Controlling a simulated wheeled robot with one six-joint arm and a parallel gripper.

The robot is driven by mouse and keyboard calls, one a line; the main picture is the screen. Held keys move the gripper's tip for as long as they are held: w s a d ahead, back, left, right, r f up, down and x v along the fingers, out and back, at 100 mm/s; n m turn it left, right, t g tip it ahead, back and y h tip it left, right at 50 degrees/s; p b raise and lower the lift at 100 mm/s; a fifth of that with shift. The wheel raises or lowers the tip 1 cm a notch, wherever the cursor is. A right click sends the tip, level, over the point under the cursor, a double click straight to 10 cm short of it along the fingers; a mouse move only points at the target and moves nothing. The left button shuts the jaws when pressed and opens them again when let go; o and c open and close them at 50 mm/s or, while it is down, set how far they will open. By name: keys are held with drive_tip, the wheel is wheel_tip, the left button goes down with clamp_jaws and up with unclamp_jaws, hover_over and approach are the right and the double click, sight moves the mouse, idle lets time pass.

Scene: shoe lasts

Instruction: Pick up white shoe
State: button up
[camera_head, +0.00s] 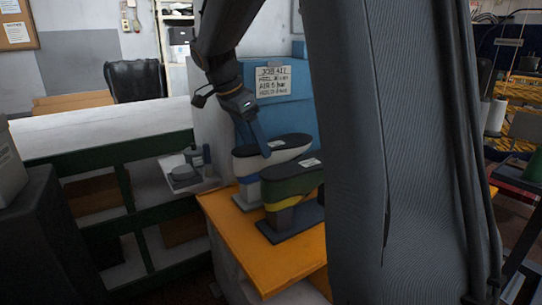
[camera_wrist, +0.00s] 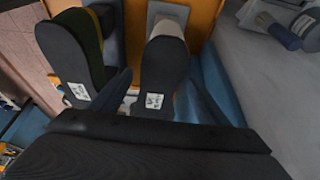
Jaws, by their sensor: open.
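The white shoe (camera_head: 250,165) has a dark sole facing up, white sides and a blue band below, and stands on the orange bench top. In the wrist view its dark sole (camera_wrist: 164,72) with a small white label lies between the two fingers of my gripper (camera_wrist: 157,75). My gripper (camera_head: 258,138) is open and comes down from above at the shoe. Whether the fingers touch it cannot be told. A green and yellow shoe (camera_head: 287,187) with a dark sole stands in front of it. It also shows left of my left finger in the wrist view (camera_wrist: 88,38).
The orange bench top (camera_head: 235,217) is narrow, with a blue box (camera_head: 285,85) bearing a sign behind the shoes. A grey device (camera_head: 184,172) stands to the left, beside a green-framed shelf (camera_head: 130,150). My arm hides the right part of the bench.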

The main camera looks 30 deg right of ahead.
sight(260, 156)
drive_tip(key=x, duration=0.2)
drive_tip(key=p+x, duration=0.1)
drive_tip(key=x, duration=0.2)
drive_tip(key=shift+a+f, duration=0.1)
drive_tip(key=shift+f, duration=0.3)
drive_tip(key=c, duration=1.6)
drive_tip(key=shift+r, duration=0.1)
drive_tip(key=shift+c, duration=0.3)
drive_tip(key=shift+r, duration=0.1)
